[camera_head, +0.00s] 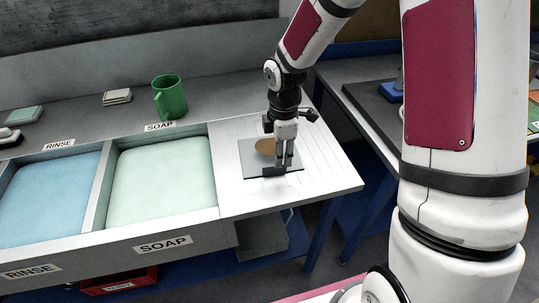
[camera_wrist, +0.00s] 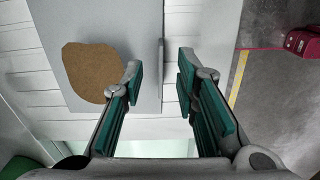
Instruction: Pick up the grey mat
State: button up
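The grey mat (camera_head: 256,171) lies flat on the white ribbed drainboard (camera_head: 328,176), right of the green soap basin. It shows in the wrist view (camera_wrist: 140,28) too, where its right side has a thin raised edge. A brown, roundish flat patch or piece (camera_head: 265,146) is on the mat, also in the wrist view (camera_wrist: 92,72). My gripper (camera_head: 283,160) is over the mat's right part, pointing down. In the wrist view my gripper (camera_wrist: 160,66) is open, with the raised edge between its fingertips. I cannot tell whether a finger touches the mat.
The green basin (camera_head: 160,183) labelled soap and the blue basin (camera_head: 52,205) labelled rinse lie to the left. A green mug (camera_head: 170,97) stands on the back ledge with small stacked pieces (camera_head: 117,97). The drainboard's right part is clear. A gap separates it from another table (camera_head: 375,105).

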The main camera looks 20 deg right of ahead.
jog(key=f, duration=0.3)
jog(key=shift+s+a+f, duration=0.1)
jog(key=shift+a+f, duration=0.2)
jog(key=shift+f, duration=0.05)
jog(key=shift+f+p, duration=0.3)
jog(key=shift+f, duration=0.25)
grip_shut()
